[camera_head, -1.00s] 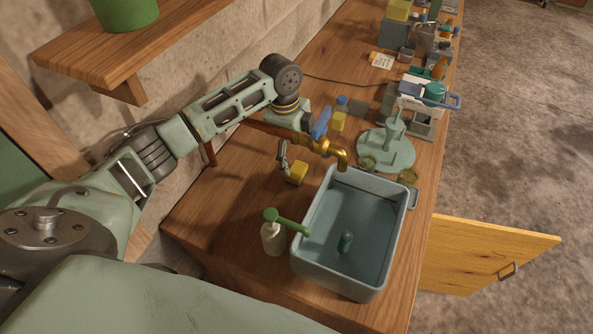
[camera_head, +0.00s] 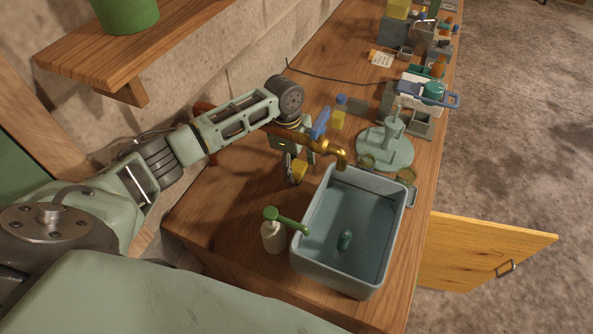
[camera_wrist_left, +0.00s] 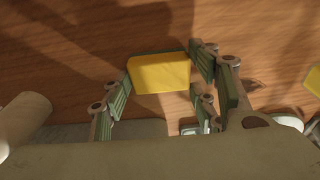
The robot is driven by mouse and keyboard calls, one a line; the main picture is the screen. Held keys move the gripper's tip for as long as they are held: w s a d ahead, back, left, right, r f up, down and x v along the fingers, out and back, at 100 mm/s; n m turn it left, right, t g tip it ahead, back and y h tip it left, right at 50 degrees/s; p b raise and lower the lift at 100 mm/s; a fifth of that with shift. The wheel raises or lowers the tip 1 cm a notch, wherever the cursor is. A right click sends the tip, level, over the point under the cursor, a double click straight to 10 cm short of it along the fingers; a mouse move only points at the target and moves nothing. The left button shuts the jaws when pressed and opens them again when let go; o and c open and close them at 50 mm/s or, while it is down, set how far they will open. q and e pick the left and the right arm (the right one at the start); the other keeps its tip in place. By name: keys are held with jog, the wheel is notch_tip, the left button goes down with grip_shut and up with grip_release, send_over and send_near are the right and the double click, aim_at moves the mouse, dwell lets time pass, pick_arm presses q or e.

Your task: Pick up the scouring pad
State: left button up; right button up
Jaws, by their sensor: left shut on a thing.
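The scouring pad (camera_head: 299,171), a small yellow block, is behind the left corner of the sink. In the left wrist view the pad (camera_wrist_left: 160,76) shows a yellow face and a thin dark green edge. My left gripper (camera_head: 297,164) is shut on it, with a finger on either side; it also shows in the left wrist view (camera_wrist_left: 164,88). I cannot tell whether the pad is clear of the wooden counter (camera_head: 232,215). The fingers partly hide the pad in the head view. My right gripper is not in view.
The blue-grey sink (camera_head: 375,240) stands just right of the gripper, with a brass tap (camera_head: 333,150) close by. A white soap bottle with a green pump (camera_head: 273,236) stands in front. Another yellow block (camera_head: 338,120) lies behind. The counter's front left is clear.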

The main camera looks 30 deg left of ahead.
aim_at(298, 168)
pick_arm(q)
jog(key=shift+c, duration=0.5)
jog(key=shift+r, duration=0.1)
jog(key=shift+r+b, duration=0.35)
jog(key=shift+r, duration=0.25)
notch_tip(298, 168, up, 2)
jog(key=shift+r+b, duration=0.25)
jog(key=shift+b, duration=0.35)
jog(key=w+d+r+b, duration=0.4)
jog(key=w+r, duration=0.3)
jog(key=w, duration=0.3)
jog(key=shift+w+d, duration=0.15)
jog(key=shift+d, duration=0.6)
